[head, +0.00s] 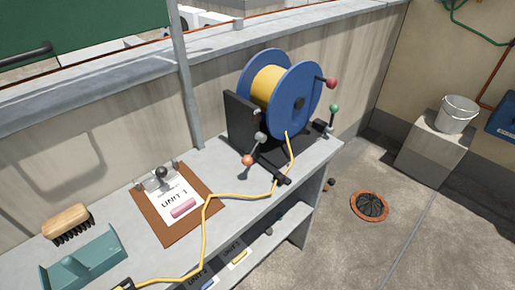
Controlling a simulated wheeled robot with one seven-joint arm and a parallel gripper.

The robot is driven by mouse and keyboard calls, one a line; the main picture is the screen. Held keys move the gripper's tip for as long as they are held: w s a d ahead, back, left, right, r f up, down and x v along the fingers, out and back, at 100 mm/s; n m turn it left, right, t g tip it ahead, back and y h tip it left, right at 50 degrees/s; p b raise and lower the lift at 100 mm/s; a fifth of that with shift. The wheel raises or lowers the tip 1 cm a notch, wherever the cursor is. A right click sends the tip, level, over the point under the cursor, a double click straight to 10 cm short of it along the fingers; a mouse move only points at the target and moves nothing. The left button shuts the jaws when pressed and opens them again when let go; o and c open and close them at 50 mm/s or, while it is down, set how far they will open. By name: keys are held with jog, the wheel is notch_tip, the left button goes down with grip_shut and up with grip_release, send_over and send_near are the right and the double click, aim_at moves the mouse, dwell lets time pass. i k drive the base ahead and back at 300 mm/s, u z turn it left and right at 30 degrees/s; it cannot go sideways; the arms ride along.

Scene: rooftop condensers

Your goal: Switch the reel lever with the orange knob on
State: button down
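The reel (292,95) stands on the bench, with blue flanges and yellow cord wound between them in a black stand. A lever with an orange knob (247,160) sits at the stand's front left; its arm slants down and left from a grey pivot (260,137), the knob low, near the bench top. A second lever with a green knob (334,107) stands nearly upright at the stand's right. A red knob (331,83) sticks out from the reel's right flange. My gripper is not in view.
Yellow cord (205,225) runs across the grey bench (230,200). A clipboard (150,215), a brush (67,222) and a teal tray (85,262) lie to the left. A post (184,80) rises behind. A bucket (458,114) on a block and a floor drain (369,206) are right.

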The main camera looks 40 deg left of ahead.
aim_at(247, 160)
jog(key=u, duration=1.15)
jog(key=k, duration=0.55)
jog(key=u, duration=0.3)
